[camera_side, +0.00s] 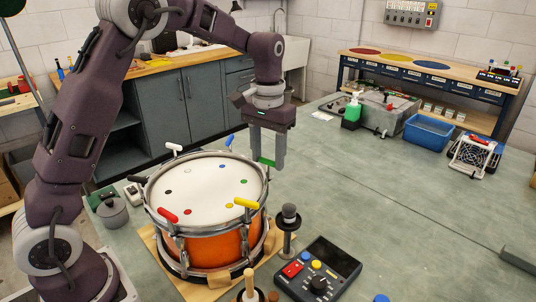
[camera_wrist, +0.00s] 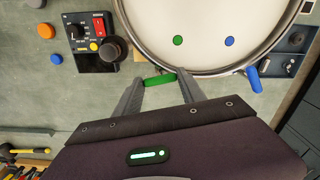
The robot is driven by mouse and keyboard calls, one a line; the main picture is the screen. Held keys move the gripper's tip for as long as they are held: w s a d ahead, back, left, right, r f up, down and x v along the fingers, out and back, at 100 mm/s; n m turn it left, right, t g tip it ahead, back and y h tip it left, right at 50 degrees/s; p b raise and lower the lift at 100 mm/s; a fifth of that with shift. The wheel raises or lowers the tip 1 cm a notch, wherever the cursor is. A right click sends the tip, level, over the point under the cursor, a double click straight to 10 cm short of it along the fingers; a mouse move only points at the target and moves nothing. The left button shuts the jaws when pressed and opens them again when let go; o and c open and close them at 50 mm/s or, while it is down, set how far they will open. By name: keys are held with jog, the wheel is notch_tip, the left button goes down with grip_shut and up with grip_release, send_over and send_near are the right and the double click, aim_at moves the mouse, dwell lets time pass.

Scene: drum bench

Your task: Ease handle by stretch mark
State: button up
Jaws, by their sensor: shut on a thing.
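The orange drum (camera_side: 222,247) has a white head (camera_side: 203,196) with several coloured dots. My gripper (camera_side: 267,164) is at the drum's far right rim, fingers pointing down, shut on the green handle (camera_side: 268,161). In the wrist view the green handle (camera_wrist: 160,81) lies crosswise between the fingertips, just outside the rim. The green dot (camera_wrist: 178,40) is on the head nearby, with the blue dot (camera_wrist: 229,41) beside it. Other rim handles are blue (camera_side: 229,141), white (camera_side: 174,148), black (camera_side: 137,178), red (camera_side: 167,215) and yellow (camera_side: 247,203). I cannot make out a separate stretch mark.
A control box (camera_side: 318,275) with a red switch and knobs stands at the front right. A dark knobbed post (camera_side: 288,222) stands close to the drum's right side. A blue bin (camera_side: 429,131) is farther back. The bench's middle right is clear.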

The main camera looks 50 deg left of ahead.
aim_at(268, 159)
dwell(0.3)
jog(key=o, duration=1.4)
jog(key=shift+c, duration=0.2)
jog(key=shift+r, duration=0.15)
notch_tip(268, 159, up, 6)
jog(key=shift+f, duration=0.1)
jog(key=shift+r, duration=0.55)
